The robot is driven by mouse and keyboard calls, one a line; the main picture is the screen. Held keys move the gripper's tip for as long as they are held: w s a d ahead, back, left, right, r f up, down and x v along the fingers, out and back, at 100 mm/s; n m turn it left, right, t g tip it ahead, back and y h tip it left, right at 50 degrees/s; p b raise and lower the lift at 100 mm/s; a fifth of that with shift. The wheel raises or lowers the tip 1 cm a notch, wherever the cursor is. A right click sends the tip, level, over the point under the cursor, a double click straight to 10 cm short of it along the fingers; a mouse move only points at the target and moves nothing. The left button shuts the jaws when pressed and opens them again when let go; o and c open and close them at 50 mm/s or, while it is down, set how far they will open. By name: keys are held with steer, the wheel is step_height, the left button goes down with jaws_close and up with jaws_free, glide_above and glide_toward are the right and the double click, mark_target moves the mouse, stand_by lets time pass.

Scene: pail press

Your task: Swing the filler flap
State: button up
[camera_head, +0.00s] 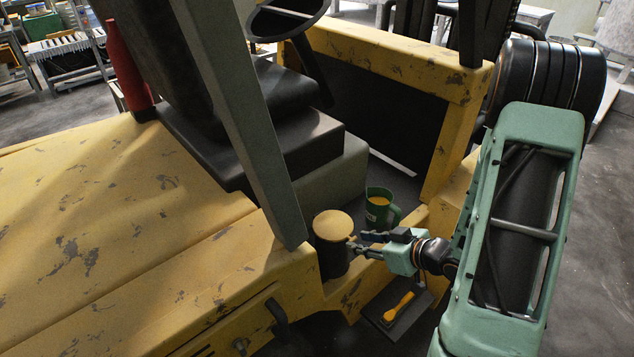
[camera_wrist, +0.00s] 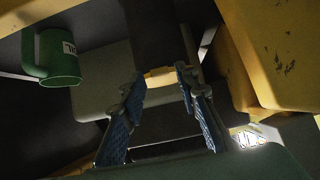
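The filler flap (camera_head: 333,225) is a round yellow lid lying level on top of a black upright filler neck (camera_head: 331,262) at the machine's side. In the wrist view, which looks upside down, a yellow strip (camera_wrist: 160,78), apparently the flap's edge, shows below the dark neck (camera_wrist: 155,35). My gripper (camera_head: 357,242) is just right of the neck, near the flap's height. In the wrist view my gripper (camera_wrist: 158,82) has its two blue-padded fingers apart, with the yellow edge beyond or between the tips. I cannot tell whether they touch it.
A green mug (camera_head: 379,208) stands close behind my gripper; it also shows in the wrist view (camera_wrist: 58,58). A grey-green post (camera_head: 250,130) rises left of the neck. A yellow tool (camera_head: 398,308) lies on the dark step below. A steering wheel and seat are behind.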

steer(key=shift+b+x, duration=0.3)
steer(key=shift+x, duration=0.65)
steer(key=shift+w+a+f, duration=0.15)
steer(key=shift+c, duration=0.3)
steer(key=c, duration=0.4)
steer(key=r+p, duration=0.3)
steer(key=r, duration=0.1)
steer(key=shift+w+a+r+p, duration=0.1)
steer(key=shift+w+a+p, duration=0.05)
steer(key=shift+w+p, duration=0.15)
steer(key=shift+c, duration=0.2)
steer(key=r, duration=0.1)
steer(key=p, duration=0.1)
steer(key=w+r+p, duration=0.1)
steer(key=shift+a+r, duration=0.35)
steer(key=shift+w+a+r+p, duration=0.25)
steer(key=shift+r+p, duration=0.15)
steer(key=shift+p, duration=0.1)
